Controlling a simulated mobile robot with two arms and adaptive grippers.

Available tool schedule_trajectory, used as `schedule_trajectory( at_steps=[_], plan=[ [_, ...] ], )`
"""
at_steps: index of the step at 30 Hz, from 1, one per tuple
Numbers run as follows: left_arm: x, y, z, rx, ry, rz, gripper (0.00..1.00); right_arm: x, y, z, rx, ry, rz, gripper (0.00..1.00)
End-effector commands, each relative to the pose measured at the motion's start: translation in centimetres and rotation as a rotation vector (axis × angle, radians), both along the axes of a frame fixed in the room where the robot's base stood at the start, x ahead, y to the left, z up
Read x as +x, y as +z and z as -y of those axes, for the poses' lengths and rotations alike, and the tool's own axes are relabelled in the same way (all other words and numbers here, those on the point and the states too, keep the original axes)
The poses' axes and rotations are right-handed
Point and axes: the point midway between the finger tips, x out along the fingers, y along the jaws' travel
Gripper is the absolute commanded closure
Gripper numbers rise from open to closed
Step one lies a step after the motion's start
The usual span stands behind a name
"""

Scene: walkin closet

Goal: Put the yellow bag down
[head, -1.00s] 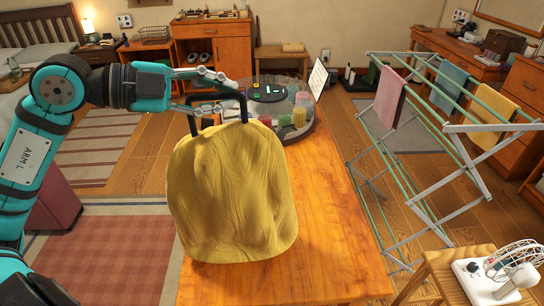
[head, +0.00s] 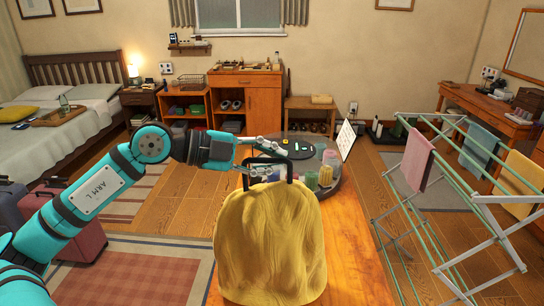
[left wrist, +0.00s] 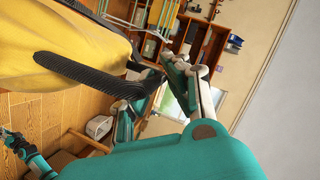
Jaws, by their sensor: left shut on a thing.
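The yellow bag (head: 270,245) hangs or stands upright at the near end of the wooden table (head: 352,262), with its bottom cut off by the picture edge. I cannot tell whether it touches the tabletop. My left gripper (head: 264,157) is shut on the bag's dark handle (head: 290,166) above the bag. In the left wrist view the yellow bag (left wrist: 60,55) fills the upper left, and its black strap (left wrist: 85,78) runs to the fingers.
A round grey tray (head: 333,183) with colourful items and a white card (head: 345,140) stands behind the bag on the table. A drying rack (head: 455,200) with cloths stands to the right. Suitcases (head: 70,225) stand at left. Bare tabletop shows right of the bag.

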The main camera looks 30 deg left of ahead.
Motion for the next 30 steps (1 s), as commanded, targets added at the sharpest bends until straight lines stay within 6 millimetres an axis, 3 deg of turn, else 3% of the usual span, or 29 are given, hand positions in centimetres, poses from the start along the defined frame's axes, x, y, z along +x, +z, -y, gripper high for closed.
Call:
schedule_trajectory(
  at_steps=[1, 9, 21, 28, 29, 30],
  plan=[
    [1.0, 0.9, -0.6, -0.006, 0.004, 0.009, 1.0, 0.0, 1.0, -0.1, 0.001, 0.0, 0.0, 1.0],
    [3.8, 0.2, -2.3, -0.005, 0.0, 0.009, 1.0, 0.0, 2.3, -0.2, 0.003, 0.0, -0.001, 1.0],
    [4.0, -3.3, -2.4, -0.005, 0.0, 0.006, 1.0, 0.0, 3.4, -0.2, 0.002, 0.0, 0.0, 1.0],
    [4.0, -3.7, -2.5, -0.002, 0.0, 0.007, 1.0, 0.0, 3.3, -0.1, 0.001, 0.0, -0.001, 1.0],
    [4.0, -4.0, -2.4, 0.0, -0.001, -0.001, 0.86, 0.0, 3.3, -0.1, 0.001, 0.0, -0.001, 1.0],
    [4.0, -4.0, -2.4, 0.0, -0.001, -0.001, 0.8, 0.0, 3.3, 0.0, 0.0, 0.001, -0.001, 1.0]
  ],
)
